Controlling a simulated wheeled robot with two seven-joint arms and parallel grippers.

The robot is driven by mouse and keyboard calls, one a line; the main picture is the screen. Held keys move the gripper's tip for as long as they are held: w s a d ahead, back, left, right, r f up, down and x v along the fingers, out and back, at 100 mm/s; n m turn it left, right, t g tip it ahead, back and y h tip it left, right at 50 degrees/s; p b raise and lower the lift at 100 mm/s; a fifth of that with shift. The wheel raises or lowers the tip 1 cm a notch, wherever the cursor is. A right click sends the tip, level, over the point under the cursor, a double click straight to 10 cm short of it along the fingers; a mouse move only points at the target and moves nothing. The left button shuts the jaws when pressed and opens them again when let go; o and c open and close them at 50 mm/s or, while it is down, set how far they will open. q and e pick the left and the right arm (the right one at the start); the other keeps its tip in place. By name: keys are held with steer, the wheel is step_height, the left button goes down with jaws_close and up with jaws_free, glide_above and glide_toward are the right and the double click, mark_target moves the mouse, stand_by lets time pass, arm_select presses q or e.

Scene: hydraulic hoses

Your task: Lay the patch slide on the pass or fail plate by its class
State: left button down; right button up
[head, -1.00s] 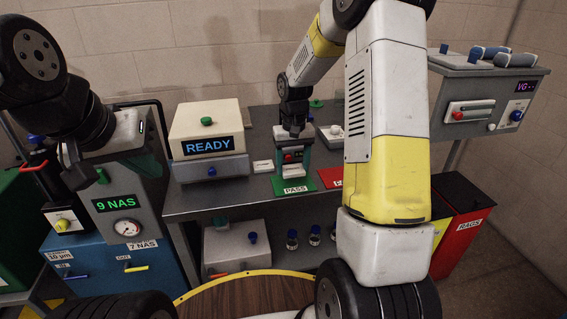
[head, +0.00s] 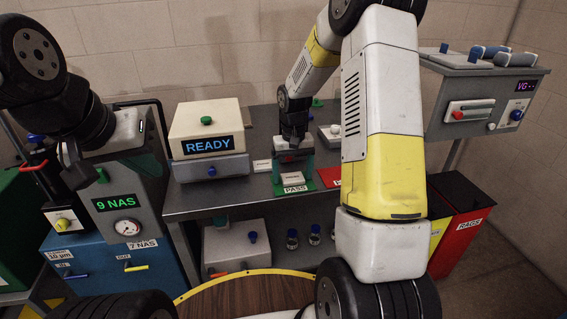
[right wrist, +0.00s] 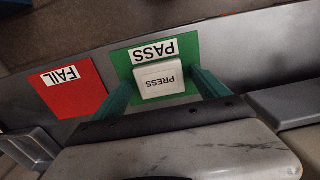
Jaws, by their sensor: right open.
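The patch slide, a small white block marked PRESS (right wrist: 160,80), lies flat on the green PASS plate (right wrist: 190,55); in the head view the slide (head: 292,178) is on the same plate (head: 309,184). My right gripper (right wrist: 168,88) is open, its teal fingers on either side of the slide and apart from it. In the head view this gripper (head: 293,165) is just above and behind the slide. The red FAIL plate (right wrist: 72,92) is bare where it shows; my right arm hides part of it in the head view. My left gripper (head: 58,168) is at the far left, its jaws unclear.
A box reading READY (head: 208,147) stands left of the plates, with a small white block (head: 262,166) between. A grey unit showing 9 NAS (head: 125,208) is near my left arm. Bottles (head: 314,235) stand on the lower shelf. Bins (head: 459,232) are at right.

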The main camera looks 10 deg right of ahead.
mark_target(292, 177)
step_height(292, 177, up, 12)
steer(key=s+r+t, duration=0.2)
steer(key=s+r, duration=0.7)
steer(key=s+a+r+t+y, duration=0.1)
steer(key=s+t, duration=0.1)
steer(key=s, duration=0.5)
steer(key=s+a+r+t+y, duration=0.1)
steer(key=s+t, duration=0.1)
steer(key=s, duration=0.6)
steer(key=shift+r, duration=0.3)
steer(key=shift+s+a, duration=0.1)
